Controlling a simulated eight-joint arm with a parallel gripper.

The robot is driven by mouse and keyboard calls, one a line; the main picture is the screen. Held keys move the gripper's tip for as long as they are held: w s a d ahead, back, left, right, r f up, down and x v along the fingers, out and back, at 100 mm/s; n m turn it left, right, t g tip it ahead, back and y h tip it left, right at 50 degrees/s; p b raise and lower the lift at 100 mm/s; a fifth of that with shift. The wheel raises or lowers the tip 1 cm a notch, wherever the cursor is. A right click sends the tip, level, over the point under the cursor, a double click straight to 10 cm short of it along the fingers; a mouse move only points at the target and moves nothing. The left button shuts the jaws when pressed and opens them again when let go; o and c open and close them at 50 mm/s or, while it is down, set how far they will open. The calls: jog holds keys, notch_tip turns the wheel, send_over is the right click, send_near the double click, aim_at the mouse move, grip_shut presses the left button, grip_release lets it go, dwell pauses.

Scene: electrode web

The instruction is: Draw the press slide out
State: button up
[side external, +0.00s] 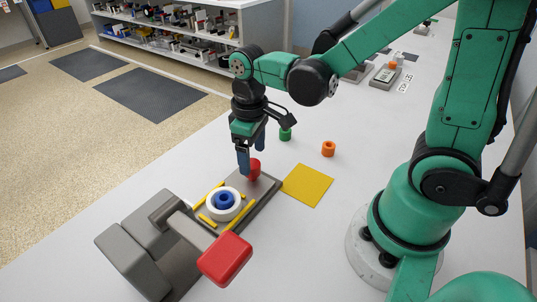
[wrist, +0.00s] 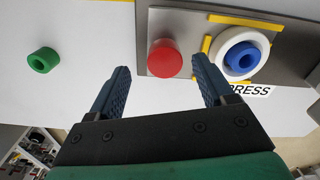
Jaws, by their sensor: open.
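The press slide (side external: 265,186) is a flat grey plate at the press, with a red knob (side external: 254,170) at its outer end; the knob also shows in the wrist view (wrist: 165,58). A white ring (side external: 212,212) with a blue ring (side external: 224,200) inside it sits on the slide between yellow strips (side external: 240,216). My gripper (side external: 252,164) points down at the knob, fingers apart. In the wrist view the knob shows between and just past the open fingertips (wrist: 162,68). I see no clear contact with it. The far end of the slide is hidden by the press.
The grey press (side external: 130,240) with a red-ended lever (side external: 226,258) stands at the slide's inner end. A yellow square (side external: 308,185), an orange ring (side external: 328,149) and a green ring (side external: 285,134) lie on the white table. The table beyond the knob is mostly clear.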

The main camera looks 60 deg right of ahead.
jog(key=shift+r, duration=1.65)
notch_tip(320, 180, up, 8)
jog(key=f+m+t, duration=0.1)
jog(key=t, duration=0.1)
jog(key=s+f+m+t, duration=0.1)
jog(key=t, duration=0.1)
jog(key=d+f+m+t, duration=0.1)
jog(key=t, duration=0.2)
jog(key=shift+s+f, duration=0.2)
jog(key=shift+f, duration=0.15)
